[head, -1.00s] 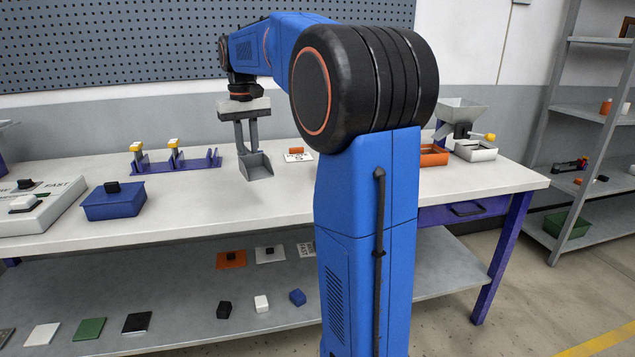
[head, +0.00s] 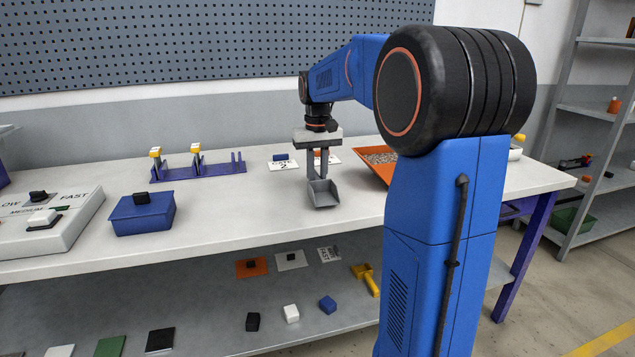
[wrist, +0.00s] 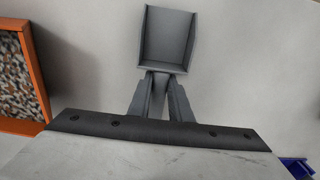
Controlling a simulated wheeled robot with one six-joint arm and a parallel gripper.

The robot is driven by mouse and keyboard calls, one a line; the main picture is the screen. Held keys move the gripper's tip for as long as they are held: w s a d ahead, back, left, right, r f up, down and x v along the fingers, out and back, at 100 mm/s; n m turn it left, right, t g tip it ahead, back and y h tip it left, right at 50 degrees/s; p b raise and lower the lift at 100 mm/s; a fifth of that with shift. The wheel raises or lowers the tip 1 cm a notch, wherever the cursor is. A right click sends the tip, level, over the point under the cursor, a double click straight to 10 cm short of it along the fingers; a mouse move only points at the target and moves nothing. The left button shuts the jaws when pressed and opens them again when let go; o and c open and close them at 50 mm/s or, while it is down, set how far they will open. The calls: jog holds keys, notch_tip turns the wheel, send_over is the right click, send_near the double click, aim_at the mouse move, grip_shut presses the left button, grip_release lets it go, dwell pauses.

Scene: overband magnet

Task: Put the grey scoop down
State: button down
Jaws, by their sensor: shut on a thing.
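The grey scoop (head: 322,193) hangs from my gripper (head: 322,160), its open pan low and tilted over the white workbench (head: 250,205). I cannot tell whether the pan touches the bench top. In the wrist view my gripper (wrist: 160,103) is shut on the scoop's handle, and the pan (wrist: 166,38) reaches out beyond the fingers. Most of the handle is hidden between the fingers.
An orange tray (head: 372,166) of gravel stands right of the scoop; it also shows in the wrist view (wrist: 38,75). A blue lidded box (head: 142,215) and a purple rack (head: 200,172) stand left. Bench between box and scoop is clear.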

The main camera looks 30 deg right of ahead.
aim_at(317, 177)
jog(key=shift+f, duration=0.7)
jog(key=c, duration=1.6)
grip_release()
jog(key=shift+a+f, duration=0.1)
notch_tip(317, 177, up, 12)
jog(key=shift+r, duration=0.15)
jog(key=s+a+f+n+t, duration=0.1)
jog(key=s+a+f, duration=0.4)
jog(key=s, duration=0.5)
jog(key=s+a+f+n+t, duration=0.1)
jog(key=s+a+f+t, duration=0.1)
jog(key=s+a+f, duration=0.3)
jog(key=s+a+f+n+t, duration=0.1)
jog(key=s+a+f, duration=0.5)
jog(key=s+f, duration=0.4)
jog(key=shift+s+t, duration=0.4)
jog(key=shift+s, duration=2.7)
